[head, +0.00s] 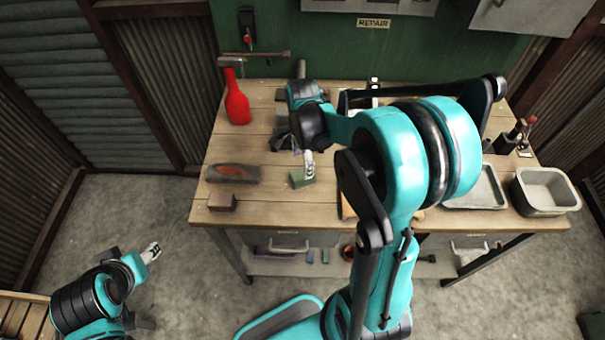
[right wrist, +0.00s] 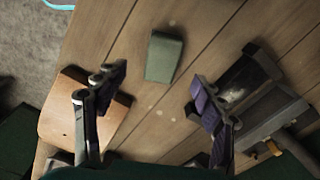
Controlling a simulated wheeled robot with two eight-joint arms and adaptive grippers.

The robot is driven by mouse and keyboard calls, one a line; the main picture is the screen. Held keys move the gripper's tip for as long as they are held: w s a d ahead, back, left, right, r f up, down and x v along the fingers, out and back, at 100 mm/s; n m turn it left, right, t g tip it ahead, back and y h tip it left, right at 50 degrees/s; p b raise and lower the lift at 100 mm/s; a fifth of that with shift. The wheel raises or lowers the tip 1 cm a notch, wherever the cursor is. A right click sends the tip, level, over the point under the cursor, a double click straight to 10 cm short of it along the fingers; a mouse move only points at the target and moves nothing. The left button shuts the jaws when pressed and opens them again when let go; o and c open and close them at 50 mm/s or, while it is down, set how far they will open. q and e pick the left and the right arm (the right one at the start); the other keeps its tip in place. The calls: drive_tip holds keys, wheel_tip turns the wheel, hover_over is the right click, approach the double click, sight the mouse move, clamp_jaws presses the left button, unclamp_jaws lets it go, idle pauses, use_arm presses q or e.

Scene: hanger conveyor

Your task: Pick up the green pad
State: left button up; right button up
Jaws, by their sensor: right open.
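The green pad (head: 300,181) lies on the wooden workbench (head: 265,215), left of my right arm. In the right wrist view the pad (right wrist: 164,57) lies flat on the planks, ahead of and between the two fingers. My right gripper (right wrist: 158,90) is open and empty, its fingers apart on either side and not touching the pad. In the head view the right gripper (head: 309,164) is just above the pad and partly covers it. My left gripper (head: 151,252) is over the floor at the lower left, away from the bench; its opening is too small to judge.
A dark vise (right wrist: 250,80) is close to the right finger; a wooden board (right wrist: 62,112) is beside the left finger. Metal trays (head: 545,190) are right.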

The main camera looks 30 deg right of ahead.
sight(302, 173)
drive_tip(key=f+b, duration=0.1)
drive_tip(key=f, duration=0.3)
drive_tip(key=f+b, duration=0.1)
drive_tip(key=f, duration=0.2)
drive_tip(key=shift+w+d+f+b, duration=0.2)
drive_tip(key=shift+f+b, duration=0.1)
drive_tip(key=shift+f, duration=0.1)
drive_tip(key=shift+r, duration=0.1)
drive_tip(key=shift+a, duration=0.1)
drive_tip(key=c, duration=1.4)
wheel_tip(302, 173, up, 5)
drive_tip(key=shift+f+p, duration=0.15)
drive_tip(key=shift+p, duration=0.8)
drive_tip(key=s+d+r+p, duration=0.2)
drive_tip(key=s+d+r, duration=0.3)
drive_tip(key=s, duration=0.5)
drive_tip(key=shift+s+d+r+p, duration=0.2)
drive_tip(key=shift+d+r+p, duration=0.1)
drive_tip(key=shift+r, duration=0.35)
